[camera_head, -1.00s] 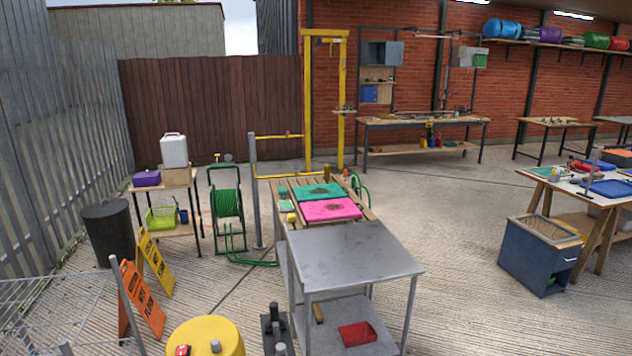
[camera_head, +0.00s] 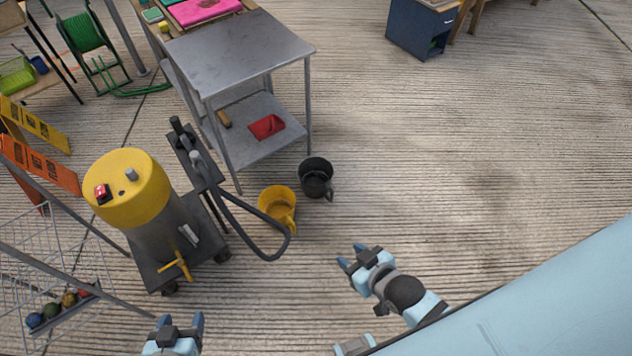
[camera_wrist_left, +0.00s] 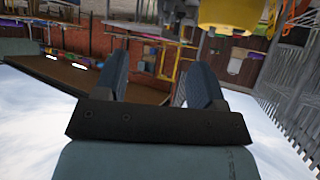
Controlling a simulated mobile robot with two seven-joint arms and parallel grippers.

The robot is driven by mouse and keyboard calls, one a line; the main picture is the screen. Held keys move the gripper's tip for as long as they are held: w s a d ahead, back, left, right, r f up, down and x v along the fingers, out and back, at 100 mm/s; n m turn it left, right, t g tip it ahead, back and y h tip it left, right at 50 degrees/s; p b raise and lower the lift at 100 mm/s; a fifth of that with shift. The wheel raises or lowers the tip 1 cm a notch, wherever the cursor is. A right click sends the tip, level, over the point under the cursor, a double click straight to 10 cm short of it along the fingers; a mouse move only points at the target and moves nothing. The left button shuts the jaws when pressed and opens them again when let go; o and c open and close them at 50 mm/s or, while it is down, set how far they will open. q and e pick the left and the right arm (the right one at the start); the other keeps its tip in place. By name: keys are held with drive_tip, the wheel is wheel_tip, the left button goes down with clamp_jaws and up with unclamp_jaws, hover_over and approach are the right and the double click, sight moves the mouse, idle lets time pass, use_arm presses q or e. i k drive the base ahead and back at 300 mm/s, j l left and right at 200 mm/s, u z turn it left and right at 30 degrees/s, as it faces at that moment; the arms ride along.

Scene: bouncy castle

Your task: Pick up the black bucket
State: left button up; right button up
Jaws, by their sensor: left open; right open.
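The black bucket (camera_head: 316,178) stands upright on the concrete floor in the head view, just beside the front leg of the metal table. Its open top faces up and its handle is at the lower right. My left gripper (camera_head: 182,325) is at the bottom edge of the head view, well below and left of the bucket. It is open and empty, and its two fingers (camera_wrist_left: 160,85) stand apart in the left wrist view. My right gripper (camera_head: 357,257) is open and empty, below and slightly right of the bucket, apart from it. The left wrist view does not show the bucket.
A yellow bucket (camera_head: 279,205) stands just left of the black one. A yellow-topped machine (camera_head: 130,190) with a dark hose (camera_head: 245,228) is further left, beside a wire trolley (camera_head: 40,260). The metal table (camera_head: 240,50) holds a red tray (camera_head: 266,126) below. Floor to the right is clear.

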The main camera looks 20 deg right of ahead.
sight(315, 174)
drive_tip(key=u, duration=0.35)
drive_tip(key=l+u, duration=0.8)
drive_tip(key=l, duration=0.2)
drive_tip(key=l+u, duration=0.15)
drive_tip(key=l, duration=0.35)
drive_tip(key=k+l+u, duration=0.15)
drive_tip(key=l, duration=0.95)
drive_tip(key=k+l, duration=0.1)
drive_tip(key=l, duration=0.4)
drive_tip(key=i+l, duration=0.4)
drive_tip(key=l, duration=0.15)
drive_tip(key=u, duration=0.05)
